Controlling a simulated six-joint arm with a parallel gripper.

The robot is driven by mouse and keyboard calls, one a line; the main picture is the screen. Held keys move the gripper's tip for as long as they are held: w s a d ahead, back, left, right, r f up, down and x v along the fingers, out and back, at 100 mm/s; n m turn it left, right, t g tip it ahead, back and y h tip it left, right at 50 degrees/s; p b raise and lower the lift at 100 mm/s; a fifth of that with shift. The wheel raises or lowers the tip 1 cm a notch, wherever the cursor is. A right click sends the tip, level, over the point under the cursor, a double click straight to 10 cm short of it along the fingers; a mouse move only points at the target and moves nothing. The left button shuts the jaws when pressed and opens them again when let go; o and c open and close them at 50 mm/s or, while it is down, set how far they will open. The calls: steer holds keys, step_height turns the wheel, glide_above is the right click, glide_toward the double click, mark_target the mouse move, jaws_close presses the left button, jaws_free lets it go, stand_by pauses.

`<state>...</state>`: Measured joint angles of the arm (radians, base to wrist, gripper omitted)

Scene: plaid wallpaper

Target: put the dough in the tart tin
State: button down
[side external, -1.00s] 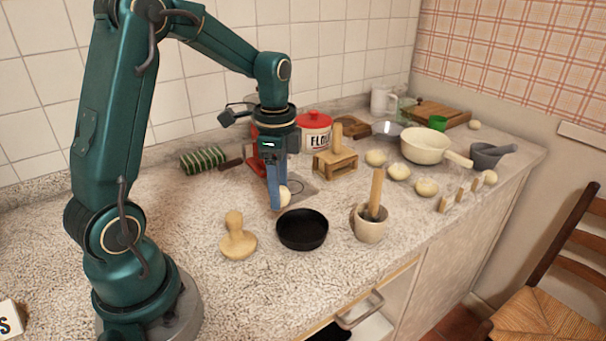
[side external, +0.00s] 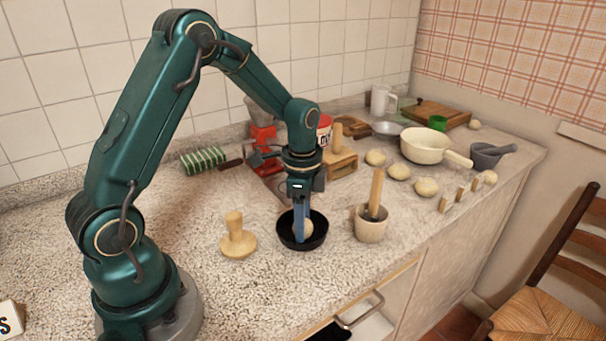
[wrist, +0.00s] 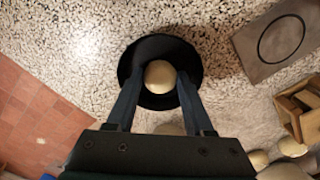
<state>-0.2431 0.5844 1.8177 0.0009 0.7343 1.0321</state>
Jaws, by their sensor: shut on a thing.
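The black tart tin (side external: 284,233) sits on the speckled counter in front of my arm. My gripper (side external: 303,230) points down over the tin and is shut on a pale ball of dough (side external: 309,228). In the wrist view the dough (wrist: 159,76) shows between the two fingers, within the outline of the tin (wrist: 128,66). The fingertips and dough look low, within or just above the tin; I cannot tell whether the dough touches the tin's floor.
A wooden tamper (side external: 238,238) stands left of the tin. A pot with a wooden pestle (side external: 370,226) stands close on its right. Several other dough balls (side external: 398,172) and a cream pan (side external: 424,147) lie farther right.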

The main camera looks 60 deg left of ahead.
steer(key=shift+f, duration=0.15)
steer(key=c, duration=0.6)
jaws_free()
steer(key=shift+o, duration=0.2)
step_height(320, 180, up, 12)
steer(key=s+d+r+n+t, duration=0.1)
steer(key=s+d+n+t, duration=0.1)
steer(key=s, duration=0.4)
steer(key=s+d+r+n+t, duration=0.2)
steer(key=s+d+n+t, duration=0.1)
steer(key=s+d+n, duration=0.2)
steer(key=shift+s+d+n+t, duration=0.15)
steer(key=shift+s+n+t, duration=0.15)
steer(key=shift+s+n, duration=0.85)
steer(key=shift+s, duration=0.15)
